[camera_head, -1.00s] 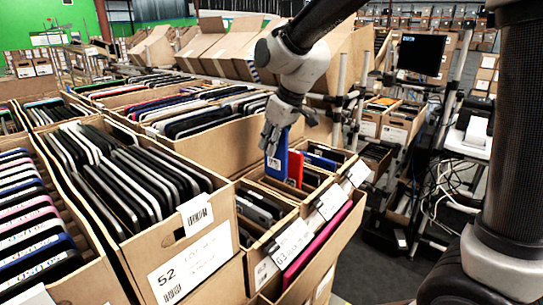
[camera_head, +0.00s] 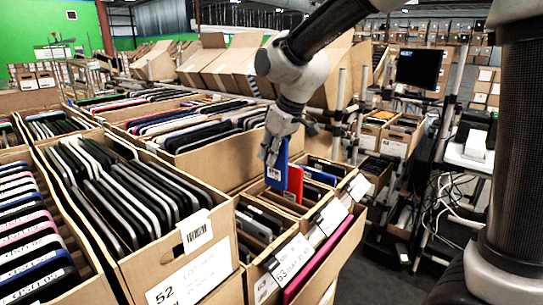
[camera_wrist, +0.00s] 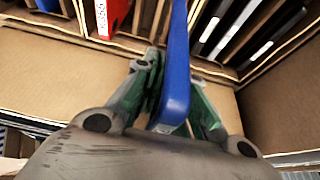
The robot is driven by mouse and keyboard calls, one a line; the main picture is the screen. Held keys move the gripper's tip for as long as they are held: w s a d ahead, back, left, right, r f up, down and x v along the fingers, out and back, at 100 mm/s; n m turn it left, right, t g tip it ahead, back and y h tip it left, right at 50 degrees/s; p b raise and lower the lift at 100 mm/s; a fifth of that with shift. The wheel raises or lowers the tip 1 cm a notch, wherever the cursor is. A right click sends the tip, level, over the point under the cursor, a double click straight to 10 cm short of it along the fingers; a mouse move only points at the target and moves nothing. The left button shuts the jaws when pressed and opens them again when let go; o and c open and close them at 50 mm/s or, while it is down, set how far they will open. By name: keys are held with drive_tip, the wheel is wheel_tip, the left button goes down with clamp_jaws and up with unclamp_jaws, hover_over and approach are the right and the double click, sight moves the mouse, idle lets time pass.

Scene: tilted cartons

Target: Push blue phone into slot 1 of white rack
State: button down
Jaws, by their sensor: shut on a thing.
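A blue phone (camera_head: 277,166) hangs upright from my gripper (camera_head: 271,150), with a white label on its lower face. My gripper is shut on its upper part, above the small compartmented carton. In the wrist view the blue phone (camera_wrist: 177,75) stands between the two fingers of my gripper (camera_wrist: 172,95). A red phone (camera_head: 295,183) stands just right of the blue one. Whether the blue phone's lower end is inside a compartment or just above it, I cannot tell. No white rack can be made out; the slotted holders in view are brown cartons.
A carton of dark phones (camera_head: 172,258) labelled 52 stands at the left. A carton of mixed phones (camera_head: 218,163) lies behind my gripper. Small labelled cartons (camera_head: 333,218) are at the front right. A monitor (camera_head: 420,67) stands at the back right.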

drive_tip(key=shift+r, duration=0.15)
wheel_tip(320, 180, up, 3)
drive_tip(key=shift+f, duration=0.1)
idle(0.6)
